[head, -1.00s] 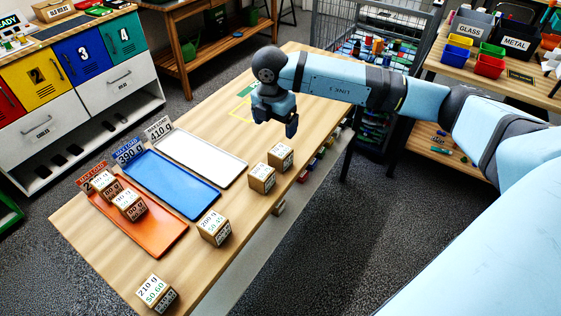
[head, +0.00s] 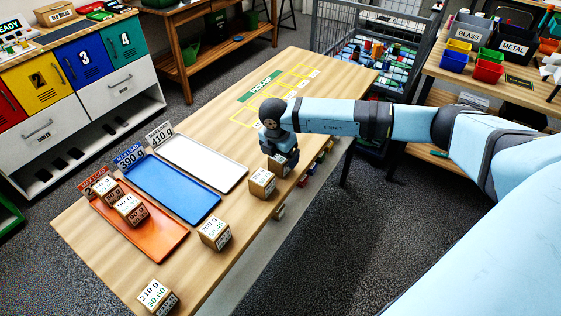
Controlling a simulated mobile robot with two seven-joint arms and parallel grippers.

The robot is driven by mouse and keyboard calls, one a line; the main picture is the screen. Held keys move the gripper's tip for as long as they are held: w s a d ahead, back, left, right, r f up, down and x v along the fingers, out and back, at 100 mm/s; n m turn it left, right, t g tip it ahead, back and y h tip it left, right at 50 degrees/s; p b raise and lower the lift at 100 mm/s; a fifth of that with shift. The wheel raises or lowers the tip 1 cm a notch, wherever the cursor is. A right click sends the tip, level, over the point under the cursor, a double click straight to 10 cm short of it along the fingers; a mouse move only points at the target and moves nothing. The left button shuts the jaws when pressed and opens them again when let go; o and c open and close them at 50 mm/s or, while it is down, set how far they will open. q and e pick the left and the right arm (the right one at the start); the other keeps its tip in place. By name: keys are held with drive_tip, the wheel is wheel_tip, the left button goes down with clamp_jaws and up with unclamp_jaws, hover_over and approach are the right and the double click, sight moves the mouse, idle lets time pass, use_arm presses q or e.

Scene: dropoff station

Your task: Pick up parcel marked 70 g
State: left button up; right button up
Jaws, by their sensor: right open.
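My right gripper (head: 283,158) is open, pointing down at the right edge of the table, low over a small cardboard parcel (head: 277,170). Its fingers hide much of that parcel's top; whether they touch it I cannot tell. Another parcel (head: 262,187) stands just in front of it, apart from the gripper. The labels on both are too small to read surely, so I cannot tell which one is marked 70 g. My left gripper is not in view.
Orange (head: 160,242), blue (head: 190,202) and white (head: 222,170) trays lie on the table (head: 200,120). Two parcels (head: 131,212) sit on the orange tray. Two more parcels, one marked 210 g (head: 157,298), stand near the front edge. The yellow-marked pickup area (head: 262,88) is empty.

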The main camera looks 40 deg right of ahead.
drive_tip(key=shift+d+f, duration=0.1)
drive_tip(key=shift+f, duration=0.45)
drive_tip(key=c, duration=1)
drive_tip(key=shift+r, duration=0.15)
